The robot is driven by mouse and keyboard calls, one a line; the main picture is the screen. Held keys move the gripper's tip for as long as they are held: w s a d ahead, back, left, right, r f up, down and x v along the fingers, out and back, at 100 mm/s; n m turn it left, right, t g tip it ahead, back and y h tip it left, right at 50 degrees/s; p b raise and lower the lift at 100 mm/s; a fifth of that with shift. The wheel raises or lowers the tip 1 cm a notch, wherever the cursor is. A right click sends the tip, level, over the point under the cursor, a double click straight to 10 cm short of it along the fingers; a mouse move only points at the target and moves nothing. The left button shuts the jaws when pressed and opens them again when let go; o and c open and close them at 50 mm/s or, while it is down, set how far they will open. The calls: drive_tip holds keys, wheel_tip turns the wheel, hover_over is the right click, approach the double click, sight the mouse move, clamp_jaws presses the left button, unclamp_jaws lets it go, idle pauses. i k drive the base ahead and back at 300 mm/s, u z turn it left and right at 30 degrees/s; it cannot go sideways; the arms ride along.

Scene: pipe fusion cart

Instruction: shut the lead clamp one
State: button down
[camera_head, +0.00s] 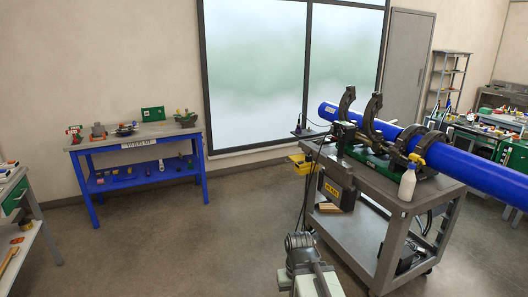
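The fusion machine (378,160) sits on a grey cart at the right, with a long blue pipe (480,172) lying through it. Two dark clamp arcs stand raised and open: the far one (346,103) and the nearer one (371,115). Two more clamps (407,137) farther right appear closed over the pipe. Which one is lead clamp one is not marked legibly. The end of my arm, with my gripper (300,242), shows at the bottom centre, left of the cart and apart from the clamps. Its fingers cannot be made out.
A dark box (338,188) and hanging cables are at the cart's left end. A blue bench (135,141) stands at the left wall. The floor (190,245) between is clear.

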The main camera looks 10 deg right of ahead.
sight(375, 104)
drive_tip(key=z, duration=0.8)
drive_tip(key=i, duration=2.75)
drive_tip(key=u, duration=3.8)
drive_tip(key=k, duration=0.2)
